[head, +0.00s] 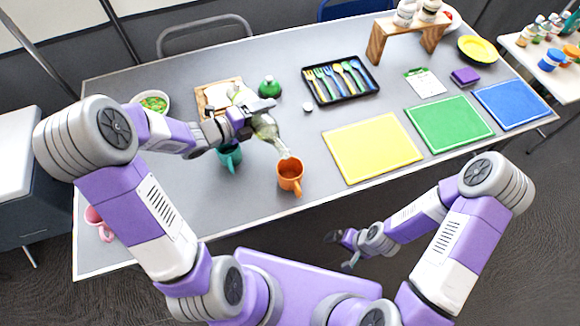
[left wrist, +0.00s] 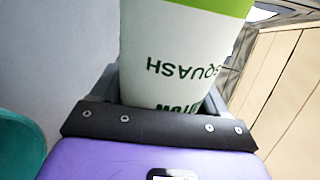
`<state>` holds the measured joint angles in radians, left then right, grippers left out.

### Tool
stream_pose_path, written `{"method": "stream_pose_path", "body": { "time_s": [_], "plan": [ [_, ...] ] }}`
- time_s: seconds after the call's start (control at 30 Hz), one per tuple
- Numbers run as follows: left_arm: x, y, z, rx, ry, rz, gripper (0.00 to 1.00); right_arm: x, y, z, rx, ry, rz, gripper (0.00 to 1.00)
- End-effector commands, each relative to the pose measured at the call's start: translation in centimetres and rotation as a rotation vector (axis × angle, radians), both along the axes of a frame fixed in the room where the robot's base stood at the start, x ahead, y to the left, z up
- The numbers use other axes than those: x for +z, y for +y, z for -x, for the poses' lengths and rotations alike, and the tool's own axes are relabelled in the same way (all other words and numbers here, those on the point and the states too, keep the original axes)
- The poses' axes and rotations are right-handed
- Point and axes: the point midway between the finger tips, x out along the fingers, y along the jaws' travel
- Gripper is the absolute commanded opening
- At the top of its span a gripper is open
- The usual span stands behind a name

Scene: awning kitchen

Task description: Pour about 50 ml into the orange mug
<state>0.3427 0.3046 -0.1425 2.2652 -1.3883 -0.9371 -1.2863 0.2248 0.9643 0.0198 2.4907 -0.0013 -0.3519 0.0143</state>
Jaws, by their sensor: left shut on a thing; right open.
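My left gripper (head: 250,112) is shut on a clear bottle (head: 266,130). The bottle is tilted, its neck pointing down and right to the rim of the orange mug (head: 290,178). I cannot tell whether the neck touches the mug or whether liquid is flowing. The mug stands upright near the table's front edge, handle toward me; its inside looks dark orange and the level is unclear. In the left wrist view the bottle's white label (left wrist: 180,65), reading "SQUASH", sits upside down between the fingers. My right gripper (head: 346,252) is open and empty, low in front of the table.
A teal mug (head: 229,158) stands under my left wrist, left of the orange mug. A cutlery tray (head: 341,80) and a yellow mat (head: 371,148) lie right. A pink mug (head: 95,219) stands at the left edge.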

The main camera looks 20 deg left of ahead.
Motion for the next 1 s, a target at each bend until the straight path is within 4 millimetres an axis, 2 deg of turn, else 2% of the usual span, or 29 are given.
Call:
{"method": "stream_pose_path", "body": {
  "time_s": [1.0],
  "plan": [
    [0.1,1.3,-0.8,0.001,-0.016,-0.018,0.35,-0.1,0.0,0.0,0.000,0.000,0.000,1.00]
  ]
}}
